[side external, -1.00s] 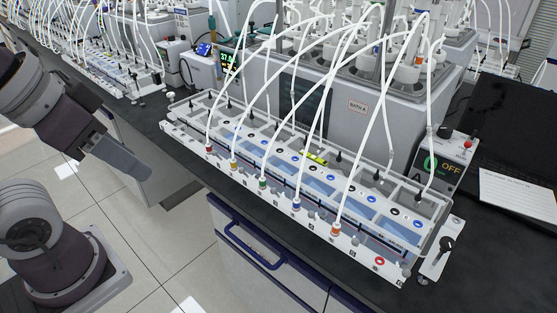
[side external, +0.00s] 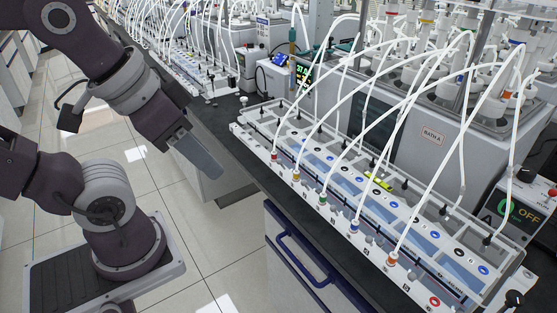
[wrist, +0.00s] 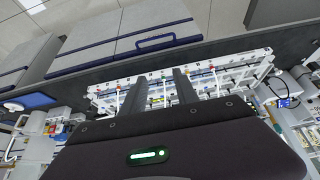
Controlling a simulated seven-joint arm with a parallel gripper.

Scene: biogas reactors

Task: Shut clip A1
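The Bath A rack (side external: 262,139) is a long white frame of liquid-filled compartments, crossed by white tubes. Its front rail carries coloured fittings, including a red one (side external: 274,156), an orange one (side external: 392,258) and a blue one (side external: 354,226). It also shows beyond my fingers in the wrist view (wrist: 110,87). Clip A1 cannot be singled out; its label is too small to read. My gripper (side external: 213,170) hangs left of the rack, clear of it. In the wrist view its two dark fingers (wrist: 159,72) stand apart with nothing held between them.
The grey Bath A unit (side external: 425,150) stands behind the rack, with tubes arching over it. A control box reading OFF (side external: 520,212) is at the right end. Another tube rack (side external: 190,65) lies farther back. Open floor lies left of the bench.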

